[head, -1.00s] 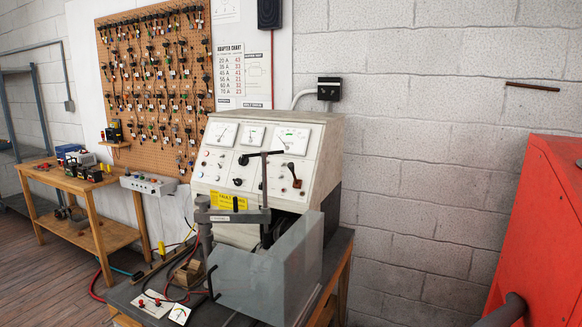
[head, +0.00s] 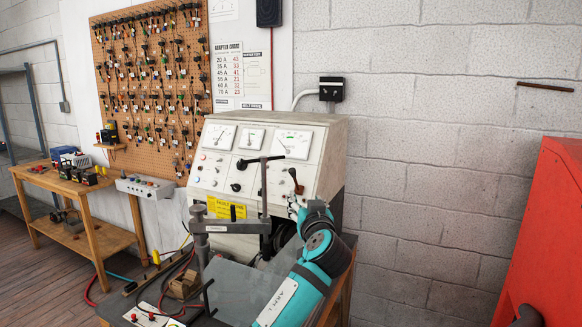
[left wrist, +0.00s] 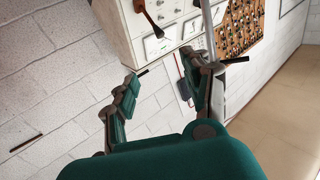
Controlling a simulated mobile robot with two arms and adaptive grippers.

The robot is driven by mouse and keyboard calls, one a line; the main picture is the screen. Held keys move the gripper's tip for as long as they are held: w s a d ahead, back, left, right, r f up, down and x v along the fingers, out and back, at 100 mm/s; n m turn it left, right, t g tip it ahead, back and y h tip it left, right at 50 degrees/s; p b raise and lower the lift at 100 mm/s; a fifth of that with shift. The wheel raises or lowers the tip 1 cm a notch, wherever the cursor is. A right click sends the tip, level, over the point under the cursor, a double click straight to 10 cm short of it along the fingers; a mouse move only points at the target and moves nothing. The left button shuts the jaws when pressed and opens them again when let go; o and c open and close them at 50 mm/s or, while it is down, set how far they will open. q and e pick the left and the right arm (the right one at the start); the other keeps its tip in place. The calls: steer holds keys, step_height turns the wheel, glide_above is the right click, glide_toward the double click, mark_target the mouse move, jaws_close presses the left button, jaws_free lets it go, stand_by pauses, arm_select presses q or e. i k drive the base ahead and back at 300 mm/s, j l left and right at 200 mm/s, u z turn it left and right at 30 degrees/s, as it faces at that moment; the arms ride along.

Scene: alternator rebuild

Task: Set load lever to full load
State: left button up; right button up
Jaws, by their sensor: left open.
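The load lever (head: 295,180) is a dark handle with a reddish-brown shaft on the right part of the sloped test bench panel (head: 270,182). It leans up and to the left in the head view. In the left wrist view the lever (left wrist: 148,14) shows at the top edge, beyond the fingertips. My left gripper (head: 296,206) is just below the lever in the head view, apart from it. In the left wrist view the gripper (left wrist: 165,90) has its two fingers spread wide with nothing between them. My right gripper is not in view.
A black clamp arm on a post (head: 262,190) stands left of the lever, close to my gripper. A grey guard (head: 240,285) in front is partly hidden by my left arm. A red cabinet (head: 545,230) stands far right. The wall side right of the bench is free.

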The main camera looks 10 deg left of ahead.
mark_target(292, 171)
steer(key=i+j, duration=0.9)
